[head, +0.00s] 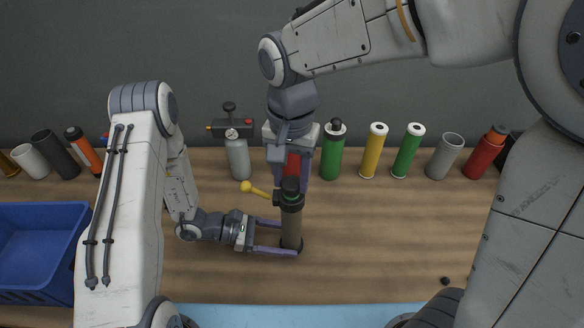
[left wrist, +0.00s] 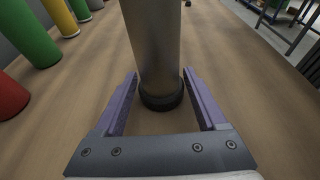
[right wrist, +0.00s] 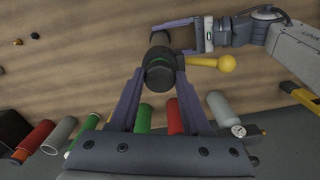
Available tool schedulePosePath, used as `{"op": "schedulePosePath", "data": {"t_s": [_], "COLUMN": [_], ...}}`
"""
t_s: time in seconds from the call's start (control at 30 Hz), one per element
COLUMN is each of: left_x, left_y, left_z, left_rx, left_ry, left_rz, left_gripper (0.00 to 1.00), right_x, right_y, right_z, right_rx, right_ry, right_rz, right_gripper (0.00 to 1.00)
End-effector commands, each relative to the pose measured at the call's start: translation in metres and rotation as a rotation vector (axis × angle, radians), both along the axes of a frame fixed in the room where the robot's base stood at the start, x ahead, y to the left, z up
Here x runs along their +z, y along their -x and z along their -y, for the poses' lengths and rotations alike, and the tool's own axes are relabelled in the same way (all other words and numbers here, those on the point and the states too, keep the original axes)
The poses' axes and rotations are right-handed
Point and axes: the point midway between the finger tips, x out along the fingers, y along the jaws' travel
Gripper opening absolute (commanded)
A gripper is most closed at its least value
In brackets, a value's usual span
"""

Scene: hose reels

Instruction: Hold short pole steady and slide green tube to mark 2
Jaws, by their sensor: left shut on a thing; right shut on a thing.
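The short pole (head: 291,225) stands upright on the bench, grey-brown with a dark foot. It also shows in the left wrist view (left wrist: 154,40). My left gripper (head: 288,237) is shut on the pole low down, its fingers on either side just above the foot. A dark green sleeve, apparently the green tube (head: 289,198), sits around the pole's upper part, with a yellow-knobbed handle (head: 252,189) sticking out to the left. My right gripper (right wrist: 160,71) is shut on this tube from above and behind. Its fingers partly cover the tube, and I cannot make out mark 2.
Behind the pole stands a row of cylinders, including a green one (head: 330,155), a yellow one (head: 373,152) and a grey one (head: 444,158). A blue crate (head: 35,285) is at the left. The bench right of the pole is mostly clear.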

Motion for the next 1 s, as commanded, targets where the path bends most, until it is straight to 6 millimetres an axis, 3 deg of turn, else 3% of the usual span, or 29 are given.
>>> {"op": "schedulePosePath", "data": {"t_s": [0.27,0.5,0.63,0.97,1.0], "left_x": [-0.001,-0.001,-0.001,-0.001,-0.001], "left_y": [0.0,0.0,0.0,0.001,0.001], "left_z": [0.0,0.0,0.0,0.0,0.0], "left_rx": [-0.001,-0.001,-0.001,-0.002,-0.002], "left_ry": [-0.004,-0.004,-0.004,-0.004,-0.004], "left_rz": [0.0,0.001,0.001,-0.001,-0.001], "left_gripper": [0.43,0.43,0.43,0.43,0.43], "right_x": [0.007,0.059,0.076,0.081,0.081], "right_y": [-0.001,-0.002,-0.001,-0.001,-0.001], "right_z": [0.0,-0.001,0.0,0.0,0.0], "right_rx": [0.0,0.0,0.0,0.0,0.0], "right_ry": [-0.002,-0.003,-0.002,0.0,0.0], "right_rz": [0.004,0.006,0.004,0.002,0.002], "right_gripper": [0.0,0.0,0.0,0.0,0.55]}}
